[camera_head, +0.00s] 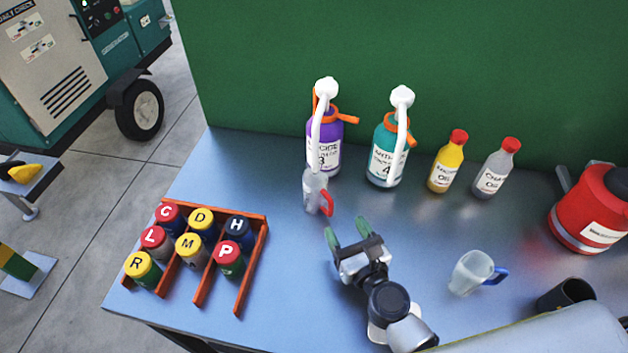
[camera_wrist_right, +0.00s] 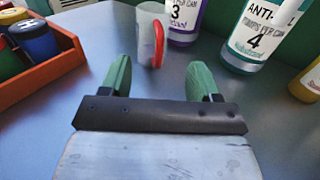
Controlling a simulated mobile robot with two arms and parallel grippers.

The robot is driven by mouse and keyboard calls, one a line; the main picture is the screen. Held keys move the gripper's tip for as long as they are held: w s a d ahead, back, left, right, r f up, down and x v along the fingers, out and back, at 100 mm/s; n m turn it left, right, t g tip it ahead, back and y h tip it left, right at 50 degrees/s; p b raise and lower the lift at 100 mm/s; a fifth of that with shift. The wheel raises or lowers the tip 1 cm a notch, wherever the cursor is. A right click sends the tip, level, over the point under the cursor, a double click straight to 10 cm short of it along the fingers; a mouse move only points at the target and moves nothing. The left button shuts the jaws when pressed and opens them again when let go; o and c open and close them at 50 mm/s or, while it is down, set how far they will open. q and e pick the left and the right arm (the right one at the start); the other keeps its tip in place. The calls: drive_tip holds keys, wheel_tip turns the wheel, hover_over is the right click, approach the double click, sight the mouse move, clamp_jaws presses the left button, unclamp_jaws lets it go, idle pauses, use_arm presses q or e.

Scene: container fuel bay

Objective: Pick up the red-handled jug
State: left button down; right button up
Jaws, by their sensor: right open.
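The red-handled jug (camera_head: 315,192) is a small translucent cup standing on the blue table, just in front of the purple bottle. Its red handle faces right. In the right wrist view the jug (camera_wrist_right: 148,36) is ahead, between and beyond my fingertips, with its red handle on its right side. My right gripper (camera_head: 346,231) is open and empty, low over the table to the near right of the jug. Its green fingers (camera_wrist_right: 160,76) are apart and do not touch the jug. My left gripper is not in view.
A purple bottle (camera_head: 326,140) and a teal bottle (camera_head: 387,160) with white pumps stand behind the jug. A red rack (camera_head: 253,262) of capped cans is at left. A blue-handled jug (camera_head: 470,272) stands at right. A red container (camera_head: 590,215) is farther right.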

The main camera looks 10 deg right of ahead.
sight(321, 194)
drive_tip(key=w, duration=0.2)
drive_tip(key=w+a+p, duration=0.1)
drive_tip(key=shift+w+r, duration=0.2)
drive_tip(key=shift+r, duration=0.05)
drive_tip(key=shift+w, duration=0.35)
drive_tip(key=w, duration=0.1)
drive_tip(key=w+a, duration=0.1)
drive_tip(key=w, duration=0.3)
drive_tip(key=shift+a+f, duration=0.25)
drive_tip(key=shift+a, duration=0.1)
drive_tip(key=shift+w, duration=0.25)
drive_tip(key=shift+s, duration=0.1)
drive_tip(key=shift+c, duration=1.6)
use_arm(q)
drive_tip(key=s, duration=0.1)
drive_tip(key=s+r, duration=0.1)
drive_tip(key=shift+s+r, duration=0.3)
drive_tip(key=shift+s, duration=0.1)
use_arm(e)
clamp_jaws()
